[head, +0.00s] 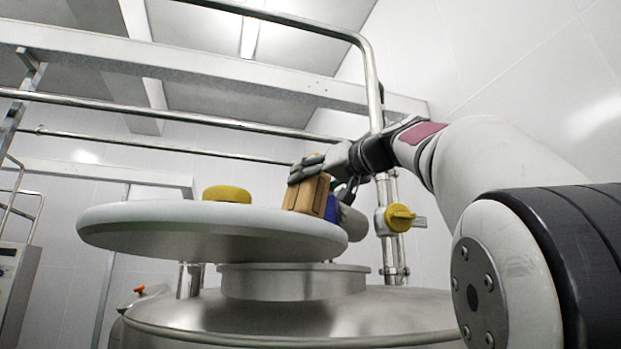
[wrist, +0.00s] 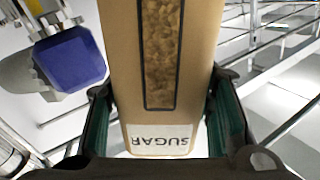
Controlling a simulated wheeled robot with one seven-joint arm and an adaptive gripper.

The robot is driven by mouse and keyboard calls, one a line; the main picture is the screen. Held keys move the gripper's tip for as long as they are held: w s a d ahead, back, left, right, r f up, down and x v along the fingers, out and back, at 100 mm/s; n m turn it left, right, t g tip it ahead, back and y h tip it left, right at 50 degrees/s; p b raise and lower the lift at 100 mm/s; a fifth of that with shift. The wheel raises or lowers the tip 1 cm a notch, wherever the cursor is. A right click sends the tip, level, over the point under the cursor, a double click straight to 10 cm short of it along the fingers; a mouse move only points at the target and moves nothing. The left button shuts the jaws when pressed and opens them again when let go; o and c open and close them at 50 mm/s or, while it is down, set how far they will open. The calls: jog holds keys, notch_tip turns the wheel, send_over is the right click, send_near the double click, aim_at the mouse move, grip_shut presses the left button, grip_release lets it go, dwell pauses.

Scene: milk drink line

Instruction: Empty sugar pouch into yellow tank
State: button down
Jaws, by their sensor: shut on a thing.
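My gripper (head: 312,168) is shut on the brown sugar pouch (head: 306,197). In the wrist view the pouch (wrist: 205,50) sits between the two fingers (wrist: 165,115), with a window of brown grains and an upside-down SUGAR label. The pouch is slightly tilted in the head view, above the right part of a pale round lid (head: 130,222) with a yellow knob (head: 227,194). The lid is raised above the steel tank's neck (head: 290,284). The tank body (head: 300,318) is below. The tank's opening is hidden, and I cannot tell whether the pouch is over it.
A blue part (head: 331,208) shows just behind the pouch; a blue block (wrist: 70,58) is at the upper left of the wrist view. A yellow-handled valve (head: 400,217) is on a vertical pipe right of the pouch. Pipes and beams cross behind and above.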

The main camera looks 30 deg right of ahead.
aim_at(311, 208)
jog(key=m, duration=0.1)
jog(key=m+p, duration=0.1)
jog(key=m, duration=0.1)
jog(key=m+p, duration=0.1)
jog(key=shift+s+f+m, duration=0.2)
jog(key=shift+f+m, duration=0.1)
jog(key=shift+m, duration=0.1)
jog(key=m+p, duration=0.2)
jog(key=m, duration=0.1)
jog(key=shift+f, duration=0.4)
jog(key=shift+f+m+p, duration=0.4)
jog(key=shift+m+p, duration=0.3)
jog(key=shift+m, duration=0.4)
notch_tip(311, 208, down, 2)
jog(key=m+p, duration=0.3)
jog(key=m, duration=0.2)
jog(key=shift+f+p, duration=0.2)
jog(key=shift+p, duration=0.15)
jog(key=m+p, duration=0.1)
jog(key=m, duration=0.1)
jog(key=f+m, duration=0.1)
jog(key=m, duration=0.1)
jog(key=m+p, duration=0.1)
jog(key=shift+f+m+p, duration=0.3)
jog(key=shift+m, duration=0.1)
jog(key=shift+w+f+m, duration=0.1)
jog(key=shift+f+m, duration=0.15)
jog(key=shift+m, duration=0.45)
